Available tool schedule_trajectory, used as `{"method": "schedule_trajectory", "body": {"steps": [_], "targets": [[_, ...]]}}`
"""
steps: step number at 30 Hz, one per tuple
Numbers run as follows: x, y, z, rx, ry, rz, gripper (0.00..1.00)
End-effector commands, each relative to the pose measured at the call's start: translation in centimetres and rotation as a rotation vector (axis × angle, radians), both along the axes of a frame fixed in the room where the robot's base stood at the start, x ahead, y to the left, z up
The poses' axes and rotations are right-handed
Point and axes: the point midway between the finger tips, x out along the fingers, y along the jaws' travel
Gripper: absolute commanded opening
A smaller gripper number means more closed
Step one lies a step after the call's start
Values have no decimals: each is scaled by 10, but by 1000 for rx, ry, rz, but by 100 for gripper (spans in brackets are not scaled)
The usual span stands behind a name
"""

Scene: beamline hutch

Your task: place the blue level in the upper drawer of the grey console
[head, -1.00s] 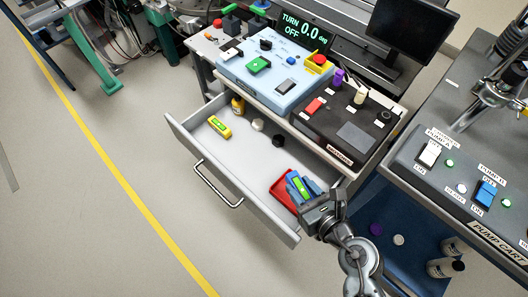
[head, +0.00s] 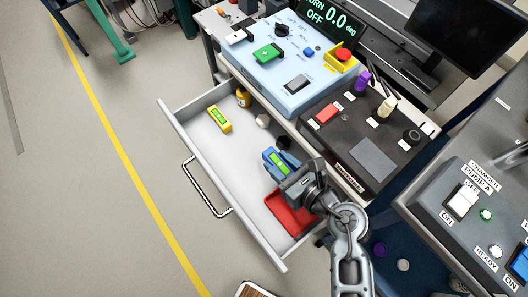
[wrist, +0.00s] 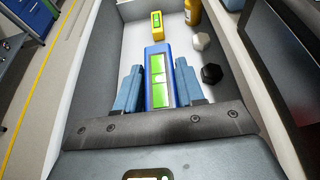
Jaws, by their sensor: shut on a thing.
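The blue level (head: 275,157), with a green window, is held by my gripper (head: 280,163) over the open drawer (head: 205,155) of the grey console. In the wrist view the blue level (wrist: 158,78) stands between the two blue fingers of my gripper (wrist: 160,88), which are shut on it. It is left of and beyond the red tray (head: 290,213) in the head view. I cannot tell whether it touches the drawer floor.
In the drawer are a yellow level (head: 219,118), a yellow bottle (head: 243,97), a white knob (head: 263,121) and a black knob (head: 284,143). The drawer floor between the yellow level and the front wall is clear. A control box (head: 360,130) stands above the drawer.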

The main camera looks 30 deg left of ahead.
Motion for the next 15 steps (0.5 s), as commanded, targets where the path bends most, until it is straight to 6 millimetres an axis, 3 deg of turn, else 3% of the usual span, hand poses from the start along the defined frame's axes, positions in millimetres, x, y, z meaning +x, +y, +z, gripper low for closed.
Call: {"method": "schedule_trajectory", "body": {"steps": [5, 15], "targets": [[2, 9, -12, 1, 1, 1, 3], [18, 76, -54, -1, 0, 4, 3]]}}
